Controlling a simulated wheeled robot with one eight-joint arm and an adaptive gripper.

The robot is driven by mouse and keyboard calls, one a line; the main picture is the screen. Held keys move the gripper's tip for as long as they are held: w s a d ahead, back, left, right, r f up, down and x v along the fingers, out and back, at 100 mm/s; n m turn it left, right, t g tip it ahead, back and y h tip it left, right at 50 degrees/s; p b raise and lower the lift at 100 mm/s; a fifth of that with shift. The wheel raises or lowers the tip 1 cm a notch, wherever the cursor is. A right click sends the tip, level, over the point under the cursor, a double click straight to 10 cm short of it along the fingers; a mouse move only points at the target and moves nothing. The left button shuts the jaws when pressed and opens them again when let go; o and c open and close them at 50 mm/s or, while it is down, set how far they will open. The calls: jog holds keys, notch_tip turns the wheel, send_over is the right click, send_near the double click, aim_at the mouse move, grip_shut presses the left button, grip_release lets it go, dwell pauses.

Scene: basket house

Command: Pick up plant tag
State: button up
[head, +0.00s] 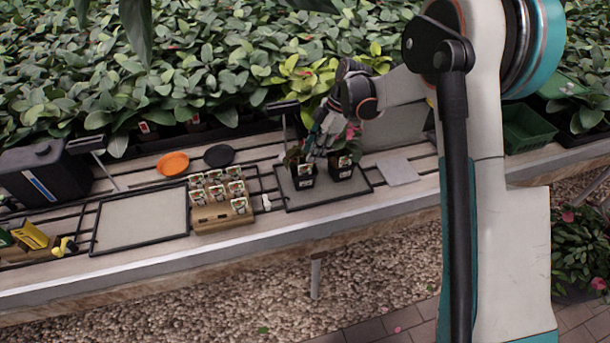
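Several small plant tags (214,188) with printed pictures stand upright in rows in a wooden holder (225,219) at the middle of the bench. Two black pots (303,178) (342,168) with small plants stand on a dark-framed tray to the right of the holder; each shows a pale label on its front. My gripper (312,154) points down over these pots, right of the tag holder and apart from it. Its fingers overlap the plants in the picture and are small, so whether they hold anything cannot be told.
An empty framed tray (140,218) lies left of the holder. An orange disc (173,163) and a black disc (219,156) lie behind. A small white object (266,202) stands between holder and pots. A black box (44,170) and yellow tools (32,235) are left. Dense foliage borders the back.

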jog(key=shift+s+b+x, duration=0.2)
jog(key=shift+b+x, duration=1.05)
jog(key=shift+x, duration=1.65)
grip_shut()
